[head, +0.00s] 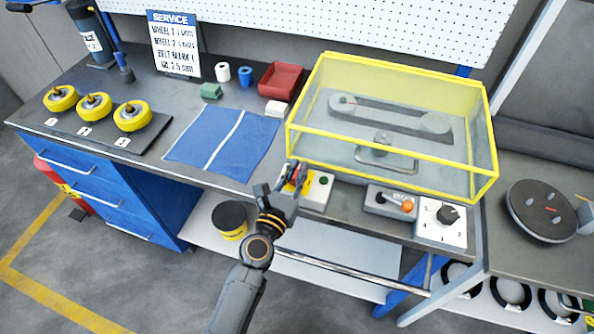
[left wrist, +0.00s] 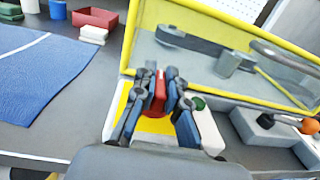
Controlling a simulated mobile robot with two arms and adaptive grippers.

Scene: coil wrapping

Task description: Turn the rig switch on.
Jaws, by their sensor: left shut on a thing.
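The rig switch is a red handle (left wrist: 158,92) on a yellow and white plate (left wrist: 150,126), at the front of the bench below the clear rig case. My left gripper (head: 293,183) is at this switch, and in the left wrist view its two fingers (left wrist: 159,100) are shut on the red handle, one on each side. The fingers hide much of the handle, so I cannot tell its exact turn. A green button (head: 323,180) sits on the box just right of the gripper. My right gripper is in neither view.
The yellow-framed clear case (head: 390,150) covers a belt and wheels right behind the gripper. A grey box with an orange-knobbed lever (head: 407,206) and a white dial box (head: 447,214) stand to the right. A blue mat (head: 200,150) lies to the left.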

